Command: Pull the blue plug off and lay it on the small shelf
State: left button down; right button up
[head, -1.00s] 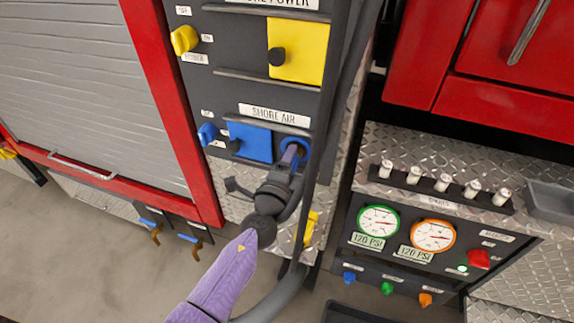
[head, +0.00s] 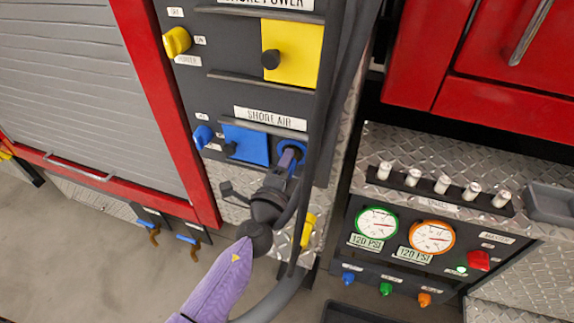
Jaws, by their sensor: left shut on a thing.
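The blue plug (head: 289,157) sits at the round blue socket under the "SHORE AIR" label, right of the square blue flap (head: 246,143). My left gripper (head: 284,176) reaches up from below and is shut on the plug. Its dark fingers cover the plug's lower part, so I cannot tell how deep it sits. A diamond-plate ledge (head: 440,158) lies to the right, with a small grey tray (head: 551,203) at its right end; I cannot tell which is the small shelf. My right gripper is not in view.
A thick dark hose (head: 318,130) runs down right of the plug, close to my left gripper. Several white pegs (head: 442,184) stand in a dark rack on the ledge. Gauges (head: 378,222) and coloured knobs are below. A yellow handle (head: 307,230) is near my wrist.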

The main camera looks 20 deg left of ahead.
pick_arm(q)
jog(key=shift+s+a+f, duration=0.15)
jog(key=shift+s, duration=2.15)
jog(key=shift+f, duration=0.1)
